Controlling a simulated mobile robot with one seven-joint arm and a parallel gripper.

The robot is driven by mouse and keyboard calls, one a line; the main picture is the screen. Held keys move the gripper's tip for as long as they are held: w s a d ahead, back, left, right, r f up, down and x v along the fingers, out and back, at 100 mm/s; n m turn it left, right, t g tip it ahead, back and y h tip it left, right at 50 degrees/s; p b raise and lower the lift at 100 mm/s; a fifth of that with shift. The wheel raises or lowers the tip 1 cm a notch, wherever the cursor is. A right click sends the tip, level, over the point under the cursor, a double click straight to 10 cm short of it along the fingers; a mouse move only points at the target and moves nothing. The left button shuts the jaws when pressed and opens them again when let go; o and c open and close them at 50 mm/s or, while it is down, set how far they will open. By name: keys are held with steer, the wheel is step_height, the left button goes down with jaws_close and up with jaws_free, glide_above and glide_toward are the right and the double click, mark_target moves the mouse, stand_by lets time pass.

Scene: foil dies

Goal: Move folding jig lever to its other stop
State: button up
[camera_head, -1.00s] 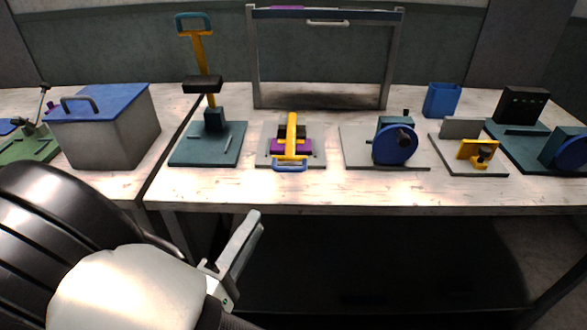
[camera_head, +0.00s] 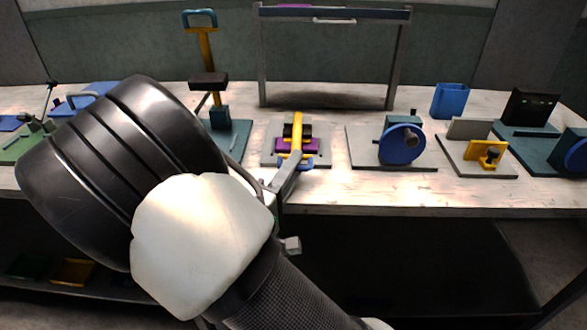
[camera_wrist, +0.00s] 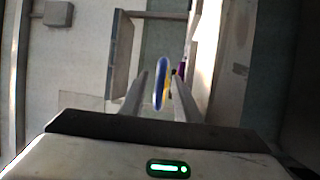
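The jig in the middle of the bench has a yellow lever (camera_head: 297,128) lying low over a purple piece (camera_head: 311,146), on a grey plate (camera_head: 270,157). The lever's blue handle (camera_head: 309,162) is at its front end, partly hidden by my gripper in the head view. My gripper (camera_head: 291,163) is at this handle. In the wrist view, the fingers of my gripper (camera_wrist: 160,90) are apart. The blue handle (camera_wrist: 161,82) shows between them, with gaps on both sides. Whether the handle is fully between the fingertips in depth is unclear.
To the left stands a yellow upright lever (camera_head: 207,50) with a teal handle on a green plate. To the right are a blue wheel device (camera_head: 401,145) and a yellow clamp (camera_head: 486,153). A grey frame (camera_head: 262,60) stands behind. My arm covers much of the blue-lidded box.

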steer(key=shift+w, duration=0.15)
jaws_close()
steer(key=shift+r+p, duration=0.4)
steer(key=shift+r, duration=0.05)
steer(key=w+r+n+g+y+p, duration=0.1)
steer(key=w+r+g+p, duration=0.2)
steer(key=r+p, duration=0.55)
steer(key=w+r+n+g+y+p, duration=0.1)
steer(key=w+r+g+p, duration=0.15)
steer(key=r+p, duration=0.6)
steer(key=w+d+r+n+g+p, duration=0.1)
steer(key=w+r+p, duration=0.3)
steer(key=w, duration=1)
steer(key=shift+w+r+g+y, duration=0.3)
steer(key=shift+r+g, duration=0.25)
steer(key=shift+r, duration=0.65)
